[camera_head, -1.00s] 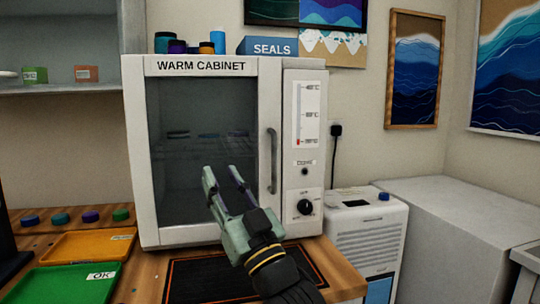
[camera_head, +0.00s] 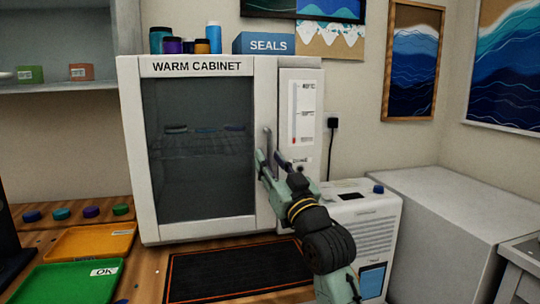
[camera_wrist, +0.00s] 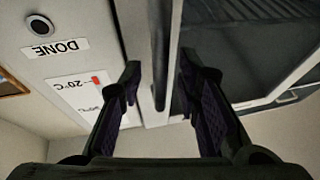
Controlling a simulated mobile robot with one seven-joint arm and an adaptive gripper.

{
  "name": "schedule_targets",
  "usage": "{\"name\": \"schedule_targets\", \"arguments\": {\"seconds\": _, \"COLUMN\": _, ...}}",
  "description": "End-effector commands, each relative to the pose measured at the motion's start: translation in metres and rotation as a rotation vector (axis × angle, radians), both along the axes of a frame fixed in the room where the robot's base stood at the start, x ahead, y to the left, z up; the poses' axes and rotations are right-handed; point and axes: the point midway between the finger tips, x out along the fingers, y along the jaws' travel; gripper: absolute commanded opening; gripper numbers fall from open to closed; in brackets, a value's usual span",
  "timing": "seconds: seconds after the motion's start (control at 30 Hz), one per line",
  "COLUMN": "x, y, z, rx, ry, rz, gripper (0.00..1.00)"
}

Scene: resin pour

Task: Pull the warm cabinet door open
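The warm cabinet (camera_head: 160,236) is a white box with a dark glass door (camera_head: 200,190), and the door looks shut. Its vertical grey handle (camera_head: 267,142) is at the door's right edge, its lower part hidden by my gripper. My gripper (camera_head: 270,158) is at the handle, its fingers open on either side of it. In the wrist view, the dark handle (camera_wrist: 158,68) stands between the two separated fingertips of my gripper (camera_wrist: 158,72). A gap shows on both sides, so the fingers do not appear closed on it.
Jars (camera_head: 213,38) and a blue SEALS box (camera_head: 264,43) stand on top of the cabinet. A dark mat (camera_head: 238,272) lies on the bench before it. Green (camera_head: 75,283) and orange (camera_head: 95,241) trays are at left. A white unit (camera_head: 372,225) stands at right.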

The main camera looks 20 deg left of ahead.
Motion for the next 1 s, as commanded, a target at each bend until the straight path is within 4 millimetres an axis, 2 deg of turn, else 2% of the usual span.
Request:
{"name": "schedule_targets", "arguments": {"seconds": 0.37, "x": 0.0052, "y": 0.0056, "z": 0.0024, "rx": 0.0, "ry": 0.0, "rz": 0.0, "gripper": 0.31}}
{"name": "schedule_targets", "arguments": {"seconds": 0.83, "x": 0.005, "y": 0.0053, "z": 0.0025, "rx": 0.0, "ry": 0.0, "rz": 0.0, "gripper": 0.01}}
{"name": "schedule_targets", "arguments": {"seconds": 1.0, "x": 0.005, "y": 0.0053, "z": 0.0025, "rx": 0.0, "ry": 0.0, "rz": 0.0, "gripper": 0.0}}
